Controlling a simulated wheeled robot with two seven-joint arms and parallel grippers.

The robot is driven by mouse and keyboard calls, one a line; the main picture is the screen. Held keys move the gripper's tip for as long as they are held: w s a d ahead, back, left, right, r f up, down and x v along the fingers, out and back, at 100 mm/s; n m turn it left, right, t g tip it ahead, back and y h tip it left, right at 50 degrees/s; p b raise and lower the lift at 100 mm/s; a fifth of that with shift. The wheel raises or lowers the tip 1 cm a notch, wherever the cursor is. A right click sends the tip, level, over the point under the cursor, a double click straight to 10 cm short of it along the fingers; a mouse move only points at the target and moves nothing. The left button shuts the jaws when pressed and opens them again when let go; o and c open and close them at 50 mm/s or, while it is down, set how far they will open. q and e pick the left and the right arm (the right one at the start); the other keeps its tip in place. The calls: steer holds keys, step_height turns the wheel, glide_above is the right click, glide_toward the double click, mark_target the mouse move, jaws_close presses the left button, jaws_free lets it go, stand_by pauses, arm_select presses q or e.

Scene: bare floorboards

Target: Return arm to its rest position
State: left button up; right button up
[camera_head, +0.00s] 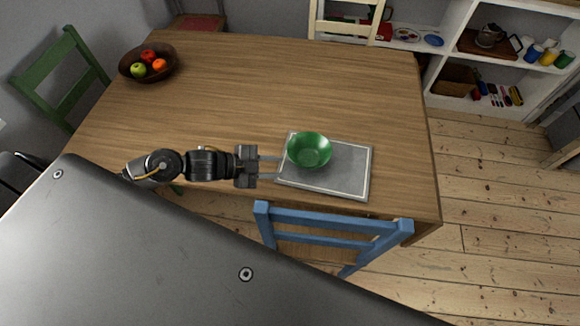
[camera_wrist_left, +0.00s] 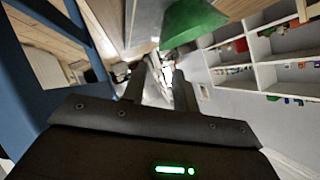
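My left arm reaches in from the left over the near part of the wooden table (camera_head: 230,85). My left gripper (camera_head: 272,168) is open, its two fingers apart with nothing between them, just left of a green bowl (camera_head: 310,151). The bowl stands upright on a grey placemat (camera_head: 338,181). In the left wrist view the fingers (camera_wrist_left: 158,85) are parted, and the green bowl (camera_wrist_left: 190,22) shows above them. My right gripper is not in either view.
A blue chair (camera_head: 330,222) stands at the table's near edge, close to the placemat. A fruit bowl (camera_head: 148,66) sits at the far left corner. A green chair (camera_head: 62,80) is at left, and white shelves (camera_head: 490,60) stand at back right. The table's middle is clear.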

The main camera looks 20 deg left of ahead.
arm_select(q)
steer(key=shift+v, duration=1)
